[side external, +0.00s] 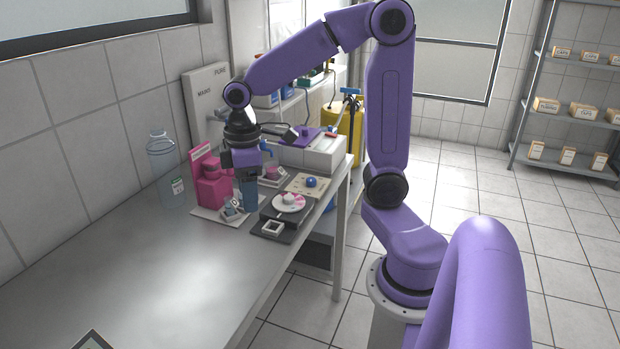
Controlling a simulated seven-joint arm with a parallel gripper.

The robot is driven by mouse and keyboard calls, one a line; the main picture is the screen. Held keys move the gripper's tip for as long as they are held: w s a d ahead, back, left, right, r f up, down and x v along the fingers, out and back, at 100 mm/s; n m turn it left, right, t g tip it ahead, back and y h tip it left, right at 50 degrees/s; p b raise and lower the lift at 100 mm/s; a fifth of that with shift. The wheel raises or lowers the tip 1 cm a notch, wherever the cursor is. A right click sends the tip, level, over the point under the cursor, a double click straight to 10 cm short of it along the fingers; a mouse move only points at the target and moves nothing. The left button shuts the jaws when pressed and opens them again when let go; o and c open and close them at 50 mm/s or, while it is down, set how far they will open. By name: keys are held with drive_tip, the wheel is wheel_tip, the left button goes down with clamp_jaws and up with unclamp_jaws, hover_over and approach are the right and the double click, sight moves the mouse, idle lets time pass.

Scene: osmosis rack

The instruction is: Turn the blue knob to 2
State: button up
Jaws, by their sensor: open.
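A pink dispenser (213,185) and a clear bottle (160,150) stand left of my gripper. A dial with a white and pink disc (289,203) lies in front of the knob. A white box (318,153) stands behind. The bench front (190,285) is mostly clear.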

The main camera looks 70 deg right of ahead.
drive_tip(key=w+d+m, duration=0.2)
drive_tip(key=w+d, duration=0.4)
drive_tip(key=d, duration=0.3)
drive_tip(key=m, duration=0.5)
hover_over(311, 179)
drive_tip(key=f, duration=0.1)
wheel_tip(311, 179, down, 18)
drive_tip(key=shift+r, duration=0.2)
drive_tip(key=c, duration=1)
